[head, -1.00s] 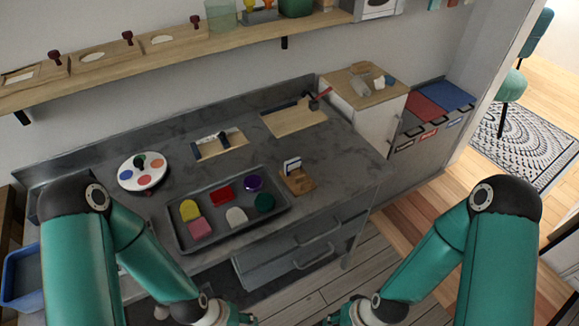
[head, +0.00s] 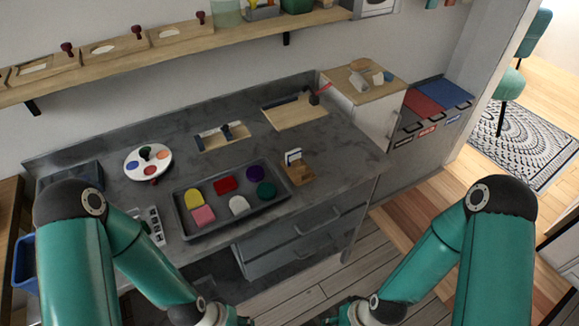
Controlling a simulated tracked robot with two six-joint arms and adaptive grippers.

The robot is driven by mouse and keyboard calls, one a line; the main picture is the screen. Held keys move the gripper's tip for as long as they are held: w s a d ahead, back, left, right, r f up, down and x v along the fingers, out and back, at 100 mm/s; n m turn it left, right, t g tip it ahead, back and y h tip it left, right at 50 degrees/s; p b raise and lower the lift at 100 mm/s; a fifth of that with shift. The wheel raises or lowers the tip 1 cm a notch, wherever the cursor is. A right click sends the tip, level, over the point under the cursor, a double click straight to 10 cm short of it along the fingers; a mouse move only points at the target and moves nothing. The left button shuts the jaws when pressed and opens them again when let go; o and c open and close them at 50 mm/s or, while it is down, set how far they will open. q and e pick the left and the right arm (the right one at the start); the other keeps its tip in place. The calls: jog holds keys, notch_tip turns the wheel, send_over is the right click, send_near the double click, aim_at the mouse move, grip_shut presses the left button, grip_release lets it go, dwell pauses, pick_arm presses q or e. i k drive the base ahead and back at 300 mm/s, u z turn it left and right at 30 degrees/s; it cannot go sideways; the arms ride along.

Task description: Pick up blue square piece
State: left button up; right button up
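No blue square piece shows clearly. A small pale-blue object (head: 388,76) lies on the wooden top of the white cabinet (head: 368,118), too small to tell its shape. The dark tray (head: 222,226) on the counter holds yellow (head: 194,198), pink (head: 203,215), red (head: 225,185), white (head: 239,205), purple (head: 255,174) and green (head: 266,190) pieces. My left gripper (head: 238,319) and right gripper (head: 335,320) are at the bottom edge, partly cut off, in front of and away from the counter. Their finger openings are hidden.
A round white palette with coloured spots (head: 134,168) lies at the counter's left. A small wooden stand (head: 298,175) is right of the tray. A grey panel (head: 152,226) lies at the front left. Red and blue bins (head: 432,98) stand right of the cabinet. Drawers (head: 310,240) front the counter.

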aim_at(296, 153)
jog(key=z, duration=0.15)
jog(key=k, duration=0.35)
jog(key=z, duration=0.45)
jog(key=i, duration=0.65)
jog(key=z, duration=0.1)
